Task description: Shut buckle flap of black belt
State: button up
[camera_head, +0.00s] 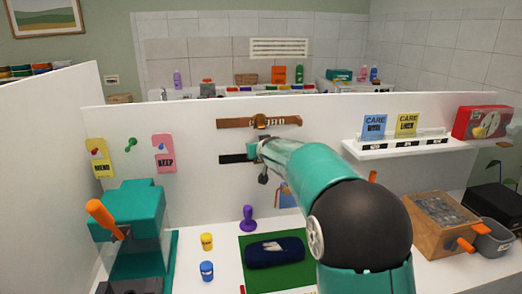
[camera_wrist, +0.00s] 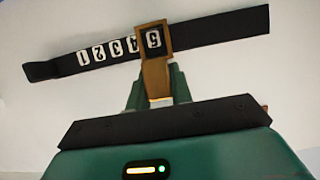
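The black belt (camera_head: 233,159) hangs on the white panel below a brown belt; my arm covers its right part in the head view. In the wrist view the black belt (camera_wrist: 210,31) runs across tilted, with white number tags on its left half. Its brass buckle frame (camera_wrist: 145,77) surrounds the tag with the 5, and a brass piece extends down from it toward my gripper. My gripper (camera_wrist: 157,87) has its teal fingers at either side of this brass piece. Whether they press on it I cannot tell. In the head view my gripper (camera_head: 261,151) is at the belt.
The brown belt (camera_head: 230,124) is just above. Below are a purple stamp-like object (camera_head: 248,219), a dark blue pouch (camera_head: 274,252) on a green mat, two small jars and a teal machine (camera_head: 136,212).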

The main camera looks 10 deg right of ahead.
grip_shut()
